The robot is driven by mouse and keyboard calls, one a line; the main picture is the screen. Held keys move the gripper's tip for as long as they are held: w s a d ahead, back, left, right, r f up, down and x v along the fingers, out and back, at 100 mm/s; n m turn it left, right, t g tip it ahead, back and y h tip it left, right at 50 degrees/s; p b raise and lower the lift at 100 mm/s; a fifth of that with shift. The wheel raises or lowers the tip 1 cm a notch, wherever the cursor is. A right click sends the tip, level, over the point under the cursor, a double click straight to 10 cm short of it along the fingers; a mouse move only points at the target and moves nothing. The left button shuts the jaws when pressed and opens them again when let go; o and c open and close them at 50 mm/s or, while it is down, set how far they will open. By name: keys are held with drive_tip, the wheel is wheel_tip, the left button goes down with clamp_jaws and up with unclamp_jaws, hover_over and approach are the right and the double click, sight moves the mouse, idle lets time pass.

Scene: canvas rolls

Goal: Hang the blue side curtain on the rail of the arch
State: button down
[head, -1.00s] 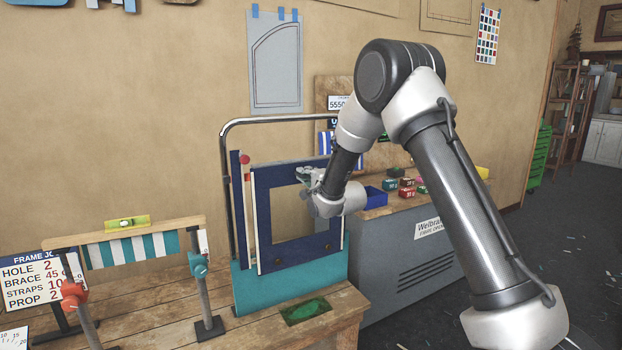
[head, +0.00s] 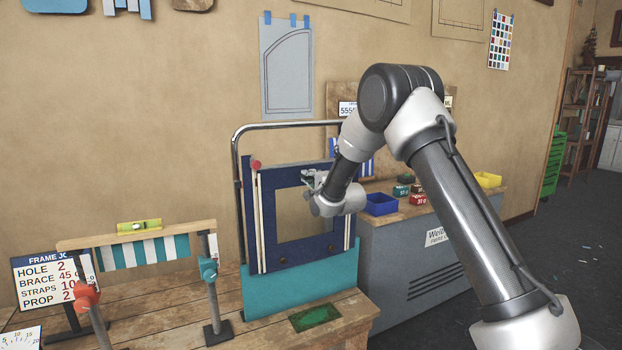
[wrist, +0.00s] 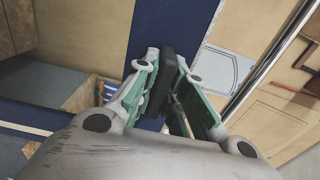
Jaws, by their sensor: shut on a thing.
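The blue side curtain (head: 264,210) is a navy panel with a large window, pale strips down its sides and small knobs low down. It hangs upright in front of the arch (head: 237,150), a chrome tube frame with a teal lower panel (head: 300,290). My gripper (head: 312,181) is at the curtain's window area. In the wrist view my gripper (wrist: 163,88) has its green-padded fingers closed around a dark block by the navy cloth (wrist: 158,28). A red ball (head: 256,164) shows at the curtain's top left. Whether the curtain touches the rail I cannot tell.
A wooden bench (head: 345,300) with a green patch (head: 315,316) lies below. A striped model with clamps (head: 145,240) stands to the left. A grey cabinet (head: 420,255) with a blue bin (head: 381,204) and a yellow bin (head: 488,180) stands to the right.

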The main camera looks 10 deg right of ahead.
drive_tip(key=shift+f, duration=0.35)
idle(0.3)
drive_tip(key=shift+f, duration=1.15)
drive_tip(key=c, duration=1.4)
unclamp_jaws()
drive_tip(key=shift+f, duration=0.1)
drive_tip(key=v, duration=1.2)
